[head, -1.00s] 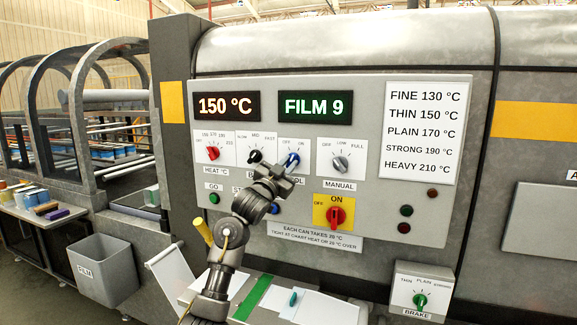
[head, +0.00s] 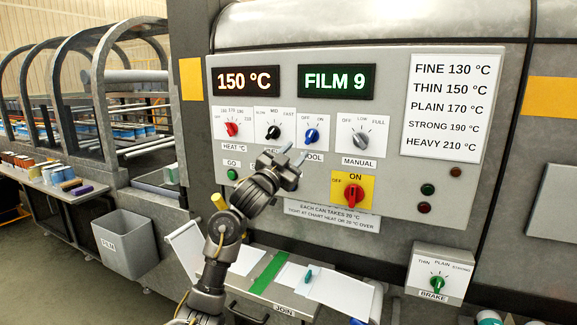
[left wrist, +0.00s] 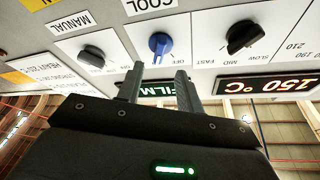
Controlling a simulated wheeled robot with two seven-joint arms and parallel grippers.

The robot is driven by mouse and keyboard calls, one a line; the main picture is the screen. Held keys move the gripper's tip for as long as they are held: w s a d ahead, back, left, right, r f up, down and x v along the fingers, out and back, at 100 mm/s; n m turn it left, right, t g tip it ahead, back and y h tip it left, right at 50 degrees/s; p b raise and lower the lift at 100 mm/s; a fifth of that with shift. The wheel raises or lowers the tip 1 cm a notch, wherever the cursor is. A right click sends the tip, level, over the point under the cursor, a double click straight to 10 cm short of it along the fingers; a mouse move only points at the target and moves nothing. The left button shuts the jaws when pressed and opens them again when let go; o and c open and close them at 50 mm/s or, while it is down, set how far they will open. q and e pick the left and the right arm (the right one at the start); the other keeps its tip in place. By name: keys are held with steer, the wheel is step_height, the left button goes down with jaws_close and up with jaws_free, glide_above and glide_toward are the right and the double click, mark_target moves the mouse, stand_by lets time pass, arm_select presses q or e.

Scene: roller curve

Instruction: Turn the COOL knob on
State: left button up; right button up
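The blue COOL knob (head: 311,135) sits on the grey control panel, below the green FILM 9 display. It also shows in the left wrist view (left wrist: 160,45), where the panel appears upside down. My left gripper (head: 294,158) is just below and left of the knob, covering part of the COOL label. In the left wrist view its two fingers (left wrist: 158,88) are apart with nothing between them, and the knob lies beyond the tips, untouched. My right gripper is not in view.
The red HEAT knob (head: 231,129), black middle knob (head: 273,132) and grey MANUAL knob (head: 360,140) flank COOL. A red switch (head: 354,195) on yellow is below right. A shelf with white sheets (head: 335,288) and a grey bin (head: 124,243) lie lower down.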

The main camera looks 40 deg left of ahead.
arm_select(q)
steer(key=shift+b+v, duration=0.3)
steer(key=shift+v, duration=1.5)
steer(key=shift+d, duration=0.1)
